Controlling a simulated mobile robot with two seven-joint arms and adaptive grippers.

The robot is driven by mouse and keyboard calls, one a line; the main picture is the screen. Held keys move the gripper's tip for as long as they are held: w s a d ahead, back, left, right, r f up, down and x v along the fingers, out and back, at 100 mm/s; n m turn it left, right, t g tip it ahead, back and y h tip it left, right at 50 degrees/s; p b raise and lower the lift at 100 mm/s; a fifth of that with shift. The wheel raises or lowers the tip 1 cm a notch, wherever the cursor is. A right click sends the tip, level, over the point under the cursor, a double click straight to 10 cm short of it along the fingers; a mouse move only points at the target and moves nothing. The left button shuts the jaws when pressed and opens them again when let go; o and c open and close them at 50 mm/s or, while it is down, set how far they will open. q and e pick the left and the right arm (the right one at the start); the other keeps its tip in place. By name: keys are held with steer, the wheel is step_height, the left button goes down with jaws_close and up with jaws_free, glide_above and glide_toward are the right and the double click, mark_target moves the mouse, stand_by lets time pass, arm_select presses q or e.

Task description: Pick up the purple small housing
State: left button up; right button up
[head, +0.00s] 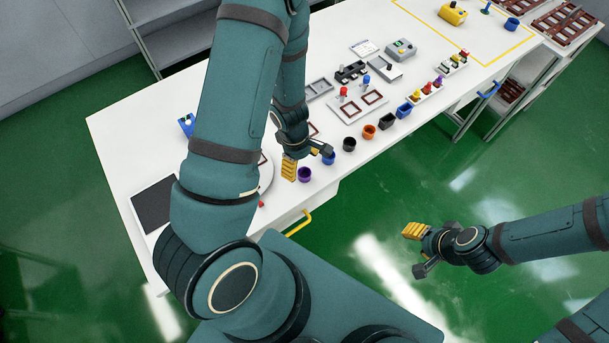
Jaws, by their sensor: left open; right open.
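The purple small housing (304,175) is a small round open cup standing upright near the front edge of the white table (213,91). My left gripper (306,164) is open, with yellow finger pads, and hangs right by the purple housing and a blue round housing (329,158). One finger appears just left of the purple housing. I cannot tell whether it touches it. My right gripper (413,249) is open and empty, out over the green floor, away from the table.
A row of housings runs right along the front edge: black (349,144), orange (369,131), dark square (387,121) and blue square (404,110). Behind them are trays with red and blue pieces. A dark flat panel (154,204) lies at the left. Yellow (299,223) and blue handles stick out from the front edge.

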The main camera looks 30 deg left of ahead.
mark_target(304, 173)
arm_select(q)
steer(key=f+b, duration=0.1)
steer(key=f, duration=0.1)
steer(key=d+f+b, duration=0.1)
steer(key=f, duration=0.2)
steer(key=shift+w, duration=0.1)
steer(key=c, duration=1)
